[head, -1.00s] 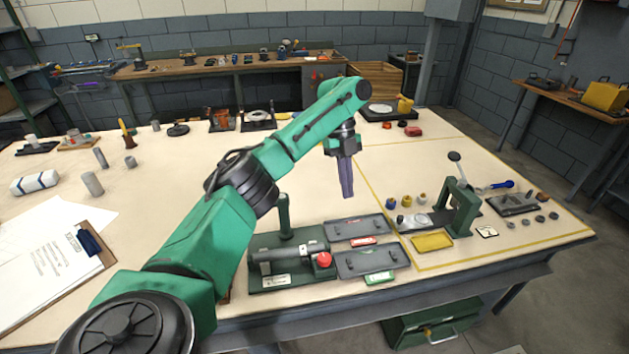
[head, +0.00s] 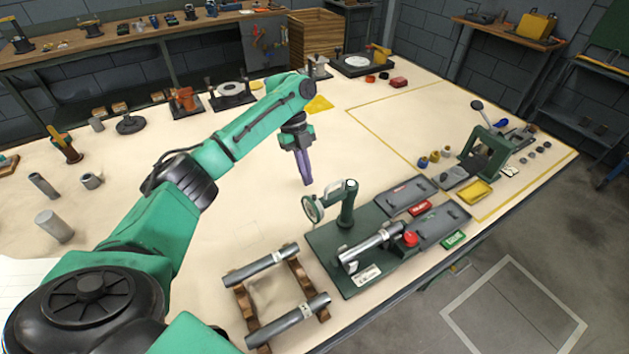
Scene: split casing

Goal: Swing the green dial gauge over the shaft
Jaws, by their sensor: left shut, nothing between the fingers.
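The green dial gauge (head: 312,208) has a round face on an arm at the top of a green post (head: 347,208). Its dial hangs out to the left of the post, away from the shaft. The metal shaft (head: 368,246) lies on the dark green base (head: 330,250), to the front right of the post, with a red knob (head: 411,239) at its right end. My left gripper (head: 306,183) points down, shut and empty, just behind the dial in the picture. Its height above the table is hard to tell. My right gripper is not in view.
A wooden rack (head: 241,300) with two metal bars stands left of the base. Grey trays (head: 405,194) with red and green labels lie to its right. A yellow tray (head: 475,193) and a green press (head: 484,150) stand farther right. The table behind my gripper is mostly clear.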

